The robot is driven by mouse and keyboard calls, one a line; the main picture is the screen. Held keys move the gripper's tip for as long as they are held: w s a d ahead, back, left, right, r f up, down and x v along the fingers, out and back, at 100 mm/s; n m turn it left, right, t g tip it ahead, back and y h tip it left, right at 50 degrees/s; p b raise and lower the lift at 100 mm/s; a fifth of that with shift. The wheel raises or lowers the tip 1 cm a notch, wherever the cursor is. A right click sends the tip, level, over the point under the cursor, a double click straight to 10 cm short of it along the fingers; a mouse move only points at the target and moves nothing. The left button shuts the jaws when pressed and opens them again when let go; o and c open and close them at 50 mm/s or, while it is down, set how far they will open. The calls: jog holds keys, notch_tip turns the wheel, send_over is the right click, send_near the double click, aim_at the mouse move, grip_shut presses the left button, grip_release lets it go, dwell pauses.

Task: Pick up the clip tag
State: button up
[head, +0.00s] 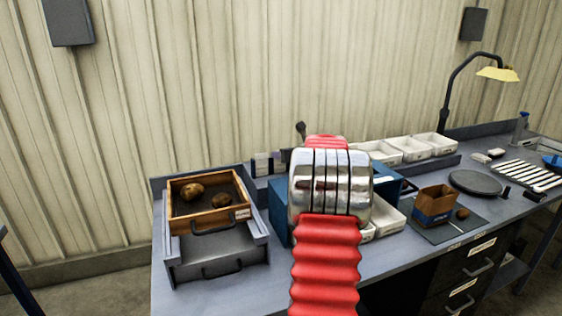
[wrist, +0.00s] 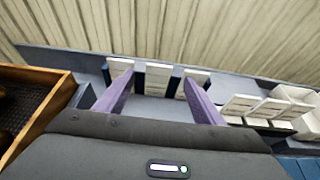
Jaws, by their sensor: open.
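My gripper (wrist: 155,76) shows in the wrist view as two purple fingers, spread apart and empty. Several pale cards or tags stand upright in a row ahead of it at the bench's back edge; the middle one (wrist: 158,77) appears between the fingertips, seemingly beyond them. I cannot tell for sure which is the clip tag. In the head view the row (head: 265,165) shows behind the tray, partly hidden by my arm, which also hides my gripper. A small white label (head: 242,213) is on the wooden tray's front.
The wooden tray (head: 182,220) holds two potatoes and sits on a grey drawer unit (head: 215,255); its edge (wrist: 45,108) is left in the wrist view. White bins (head: 409,150) stand right of my arm. A cardboard box (head: 434,203) and dark round plate (head: 476,182) lie farther right.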

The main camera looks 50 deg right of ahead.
jog(key=shift+w, duration=0.1)
jog(key=shift+x, duration=2.45)
jog(key=shift+f, duration=0.1)
jog(key=shift+c, duration=0.3)
jog(key=c, duration=1.1)
notch_tip(320, 180, up, 12)
jog(key=s+a, duration=0.2)
jog(key=s, duration=0.2)
jog(key=s+a, duration=0.3)
jog(key=s, duration=0.1)
jog(key=s+a, duration=0.2)
jog(key=s, duration=0.2)
jog(key=shift+s+a, duration=0.15)
jog(key=shift+s, duration=0.05)
